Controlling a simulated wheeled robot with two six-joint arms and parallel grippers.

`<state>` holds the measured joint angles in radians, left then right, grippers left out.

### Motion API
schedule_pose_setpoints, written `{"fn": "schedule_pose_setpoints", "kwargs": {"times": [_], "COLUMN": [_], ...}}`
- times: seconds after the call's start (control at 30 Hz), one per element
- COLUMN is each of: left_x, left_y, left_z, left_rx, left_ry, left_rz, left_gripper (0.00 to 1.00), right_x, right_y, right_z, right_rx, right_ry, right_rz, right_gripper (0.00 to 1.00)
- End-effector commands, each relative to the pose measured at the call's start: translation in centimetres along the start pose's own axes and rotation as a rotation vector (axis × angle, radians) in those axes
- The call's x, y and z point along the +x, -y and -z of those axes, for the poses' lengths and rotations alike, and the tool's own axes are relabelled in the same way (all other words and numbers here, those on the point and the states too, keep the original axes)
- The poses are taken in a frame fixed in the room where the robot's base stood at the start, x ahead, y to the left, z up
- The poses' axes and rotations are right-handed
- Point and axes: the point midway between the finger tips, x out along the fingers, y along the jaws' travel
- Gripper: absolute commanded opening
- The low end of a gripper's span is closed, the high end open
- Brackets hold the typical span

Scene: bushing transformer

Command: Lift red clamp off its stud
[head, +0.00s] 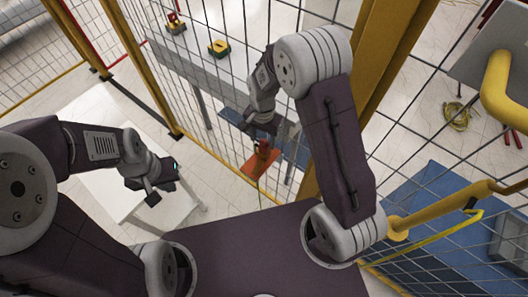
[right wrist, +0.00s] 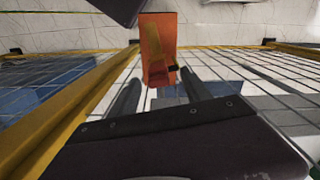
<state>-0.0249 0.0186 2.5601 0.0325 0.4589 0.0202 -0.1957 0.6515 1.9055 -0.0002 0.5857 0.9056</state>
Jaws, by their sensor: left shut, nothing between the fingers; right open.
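A red-orange piece (head: 261,160), which looks like the red clamp, is by the mesh fence just below my right gripper (head: 260,128). In the right wrist view the orange piece (right wrist: 157,45) stands ahead, with a small dark-and-yellowish part at its lower right. My right gripper, also in the right wrist view (right wrist: 159,84), is open, with its two fingers apart and the piece just beyond them. I cannot tell whether they touch. The stud cannot be made out. My left gripper (head: 153,190) is shut and empty above a white table, far to the left.
The white table (head: 97,112) stands at left. Yellow posts (head: 372,75) and mesh fence surround the area. A blue box (head: 440,220) lies at right.

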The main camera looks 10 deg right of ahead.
Motion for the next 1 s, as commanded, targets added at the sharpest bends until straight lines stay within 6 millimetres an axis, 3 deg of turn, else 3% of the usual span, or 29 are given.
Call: {"fn": "schedule_pose_setpoints", "kwargs": {"times": [0.17,0.4,0.67,0.87,1.0], "left_x": [-0.2,-0.6,-0.6,-0.6,-0.6], "left_y": [0.0,0.0,0.0,0.0,0.0], "left_z": [0.0,0.1,0.1,0.1,0.1], "left_rx": [0.000,0.000,0.000,0.000,0.000], "left_ry": [0.000,0.000,0.000,0.000,0.000], "left_rz": [0.000,0.000,0.000,0.000,0.000], "left_gripper": [0.00,0.00,0.00,0.00,0.00], "right_x": [0.8,4.9,5.5,5.4,5.4], "right_y": [-0.1,-0.4,-0.4,-0.4,-0.4], "right_z": [-0.1,-0.1,-0.1,-0.1,-0.1], "right_rx": [0.000,0.000,-0.001,-0.001,-0.001], "right_ry": [0.001,0.001,-0.001,-0.001,-0.001], "right_rz": [-0.001,-0.001,0.001,0.001,0.001], "right_gripper": [0.56,0.56,0.56,0.04,0.00]}}
